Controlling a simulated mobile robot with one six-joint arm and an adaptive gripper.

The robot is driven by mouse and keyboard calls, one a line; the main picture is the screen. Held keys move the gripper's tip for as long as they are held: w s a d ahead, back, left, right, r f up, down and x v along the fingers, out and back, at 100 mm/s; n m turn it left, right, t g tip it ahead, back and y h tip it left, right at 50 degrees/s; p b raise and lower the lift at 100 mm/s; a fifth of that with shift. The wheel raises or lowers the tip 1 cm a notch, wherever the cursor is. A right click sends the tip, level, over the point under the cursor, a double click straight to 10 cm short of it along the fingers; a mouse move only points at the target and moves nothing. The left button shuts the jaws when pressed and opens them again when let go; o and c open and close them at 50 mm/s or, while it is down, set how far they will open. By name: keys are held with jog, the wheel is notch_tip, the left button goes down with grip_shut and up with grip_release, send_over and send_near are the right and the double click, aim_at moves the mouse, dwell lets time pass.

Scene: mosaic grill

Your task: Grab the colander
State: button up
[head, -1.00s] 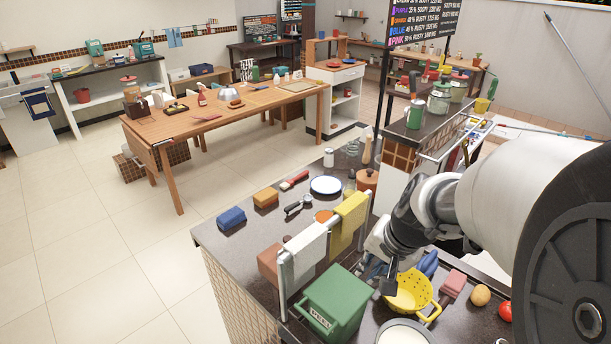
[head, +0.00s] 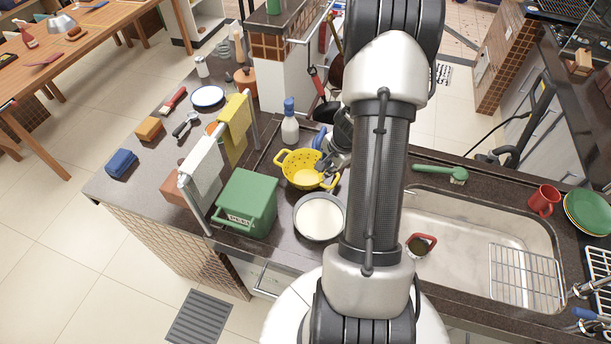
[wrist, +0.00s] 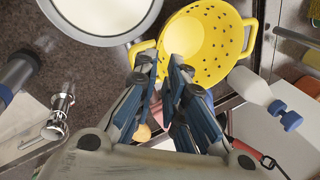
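The yellow colander (head: 298,172) sits upright on the dark counter, with small holes in its wall and a handle on each side. In the wrist view the colander (wrist: 218,48) lies just ahead of my fingertips, with one handle near the left fingertip. My gripper (wrist: 163,66) has its two fingers apart, with a narrow gap and nothing visibly held between them. Whether a fingertip touches the rim is unclear.
A pan with pale contents (head: 319,216) stands close in front of the colander. A green bin (head: 247,203) and a towel rack with towels (head: 236,128) are left. A spray bottle (head: 290,125) stands behind. A sink (head: 470,235) is right.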

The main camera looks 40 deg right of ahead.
aim_at(320, 181)
jog(key=b+x, duration=0.1)
jog(key=x, duration=0.2)
jog(key=b+x, duration=0.1)
jog(key=x, duration=0.1)
jog(key=a+b+x, duration=0.1)
jog(key=x, duration=0.2)
jog(key=shift+w+f, duration=0.1)
jog(key=shift+f, duration=0.2)
jog(key=shift+w+d+f, duration=0.1)
jog(key=shift+w+f, duration=0.05)
jog(key=shift+f, duration=0.2)
jog(key=shift+c, duration=0.6)
grip_shut()
jog(key=shift+r, duration=0.15)
